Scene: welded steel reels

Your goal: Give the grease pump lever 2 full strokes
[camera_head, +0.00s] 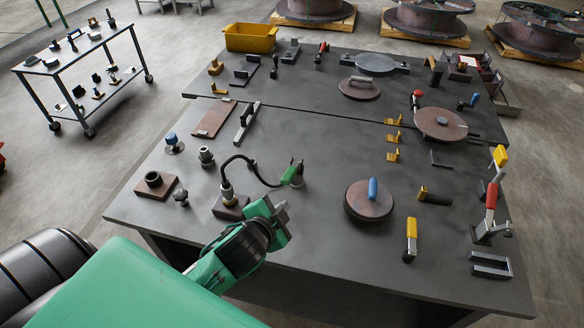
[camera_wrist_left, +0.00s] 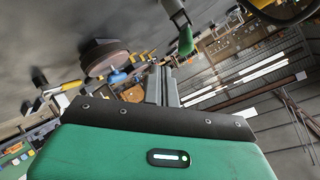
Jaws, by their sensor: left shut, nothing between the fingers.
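My right gripper is not in view.
A brown disc with a blue handle (camera_head: 370,200) stands right of the gripper. A red-and-yellow lever clamp (camera_head: 492,205) and a yellow-handled tool (camera_head: 411,238) are farther right. A brown block with a ring (camera_head: 155,184) and knobs lie left. The table front between gripper and disc is bare.

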